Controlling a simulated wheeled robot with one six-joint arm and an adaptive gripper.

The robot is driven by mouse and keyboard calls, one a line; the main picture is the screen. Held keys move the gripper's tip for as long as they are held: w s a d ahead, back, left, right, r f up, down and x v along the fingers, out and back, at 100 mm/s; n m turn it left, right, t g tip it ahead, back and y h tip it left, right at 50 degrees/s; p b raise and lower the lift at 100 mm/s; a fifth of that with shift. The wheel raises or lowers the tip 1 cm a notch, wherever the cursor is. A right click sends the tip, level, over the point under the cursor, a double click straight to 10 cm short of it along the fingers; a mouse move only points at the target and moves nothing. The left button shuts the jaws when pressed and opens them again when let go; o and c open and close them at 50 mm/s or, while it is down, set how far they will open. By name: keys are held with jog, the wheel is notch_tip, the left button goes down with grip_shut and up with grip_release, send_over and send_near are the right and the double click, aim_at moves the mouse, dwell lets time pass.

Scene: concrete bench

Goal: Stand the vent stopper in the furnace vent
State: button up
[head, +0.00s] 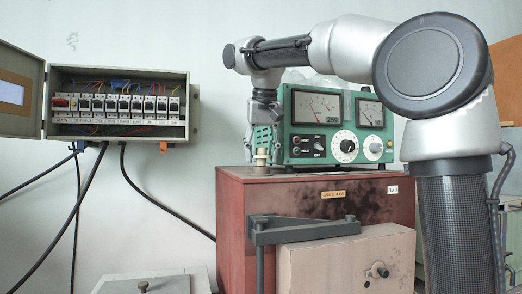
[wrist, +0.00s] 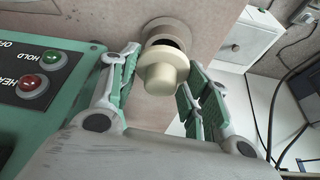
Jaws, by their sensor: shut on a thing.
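The vent stopper (wrist: 163,72) is a cream knobbed plug. My gripper (wrist: 161,76) is shut on it, with a green-padded finger on either side. The furnace vent (wrist: 166,25) is a pale round collar on the furnace top, and part of its dark opening shows just beyond the stopper. In the head view my gripper (head: 262,138) points down over the left part of the red-brown furnace (head: 300,215), with the stopper (head: 261,153) between its fingertips, right over the vent. I cannot tell whether stopper and collar touch.
A green meter unit (head: 338,118) with dials and knobs stands on the furnace, close to the right of my gripper. An open breaker box (head: 117,85) with hanging cables is on the wall at left. The furnace's front door (head: 335,262) has a latch bar.

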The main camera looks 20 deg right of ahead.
jog(key=shift+f, duration=1.05)
dwell(0.4)
jog(key=o, duration=1.1)
jog(key=d+v, duration=0.1)
jog(key=v, duration=1.1)
jog(key=s+d+f, duration=0.4)
jog(key=s+f, duration=0.3)
jog(key=f, duration=0.5)
jog(key=s+d+f+n, duration=0.1)
jog(key=s+d+f, duration=0.4)
jog(key=f, duration=0.7)
jog(key=s+d+f, duration=0.5)
jog(key=s+f, duration=0.5)
jog(key=f, duration=0.2)
jog(key=shift+d+f+y, duration=0.25)
jog(key=shift+f+y, duration=0.05)
